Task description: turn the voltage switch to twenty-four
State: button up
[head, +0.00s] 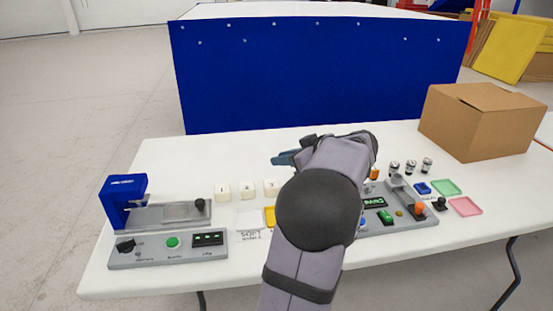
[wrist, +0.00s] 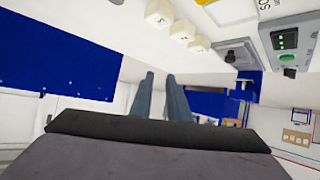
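A grey control box (head: 168,261) stands at the left front of the table. A black rotary knob (head: 126,245) sits on its left end, with a green button (head: 173,242) and a dark display with green marks (head: 207,239) to its right. The knob's label is too small to read. In the wrist view the box's display (wrist: 287,40) and a dark knob (wrist: 289,73) show at the upper right. My gripper (head: 284,158) is over the table's back middle, well away from the knob. In the wrist view its two fingers (wrist: 160,78) stand apart with nothing between them.
A grey fixture with a blue block (head: 123,187) stands behind the box. White cubes (head: 246,190) sit right of it. A second grey panel (head: 397,215), coloured trays (head: 465,206) and a cardboard box (head: 482,122) are at the right. A blue partition (head: 320,75) stands behind the table.

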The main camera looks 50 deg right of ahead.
jog(key=shift+w+a+r+n+t+y, duration=0.15)
jog(key=shift+w+a+r+n+y, duration=0.05)
jog(key=shift+w+a+r+n, duration=0.2)
jog(key=shift+w+a+r+n+t+y, duration=0.2)
jog(key=shift+a+n, duration=0.1)
jog(key=shift+a, duration=0.15)
